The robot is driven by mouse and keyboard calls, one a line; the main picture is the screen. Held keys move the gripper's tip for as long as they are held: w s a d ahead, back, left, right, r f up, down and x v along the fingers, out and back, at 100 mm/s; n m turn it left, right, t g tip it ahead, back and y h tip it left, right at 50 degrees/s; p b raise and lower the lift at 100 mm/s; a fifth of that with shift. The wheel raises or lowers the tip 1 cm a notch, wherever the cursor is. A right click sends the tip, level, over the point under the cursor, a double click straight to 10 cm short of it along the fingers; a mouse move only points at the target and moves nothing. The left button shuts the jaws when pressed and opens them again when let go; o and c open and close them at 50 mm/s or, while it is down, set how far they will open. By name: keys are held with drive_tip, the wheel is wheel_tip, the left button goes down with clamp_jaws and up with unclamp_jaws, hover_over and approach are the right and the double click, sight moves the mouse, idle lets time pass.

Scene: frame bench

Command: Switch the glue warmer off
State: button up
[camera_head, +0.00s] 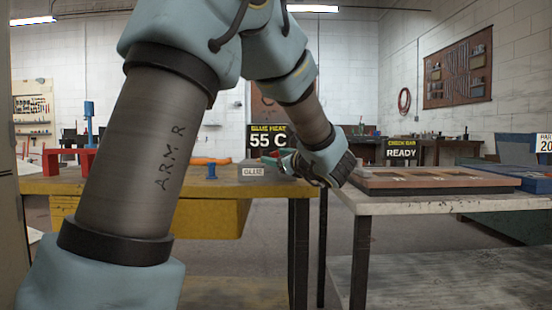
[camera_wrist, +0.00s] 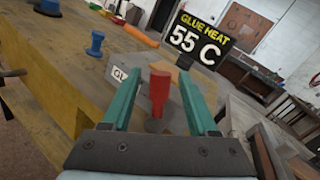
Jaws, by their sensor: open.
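The glue warmer's sign (camera_head: 268,141) reads "GLUE HEAT 55 C" and stands at the back of the yellow-sided bench. It also shows large in the wrist view (camera_wrist: 199,37). A small label (camera_head: 252,171) reading "GLUE" sits near the bench's right end. In the wrist view a red upright handle (camera_wrist: 159,92) stands between the two green fingers of my gripper (camera_wrist: 159,77), with gaps on both sides. My gripper is open. In the head view my gripper (camera_head: 280,163) is low over the bench's right end, and my wrist hides part of the area there.
A blue peg (camera_head: 211,171) and an orange object (camera_head: 205,161) are on the wooden bench (camera_head: 110,184), left of the label. To the right, a separate bench (camera_head: 450,203) holds a wooden frame (camera_head: 420,181) and a "READY" sign (camera_head: 401,150). A gap separates the benches.

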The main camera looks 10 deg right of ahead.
clamp_jaws()
idle(0.5)
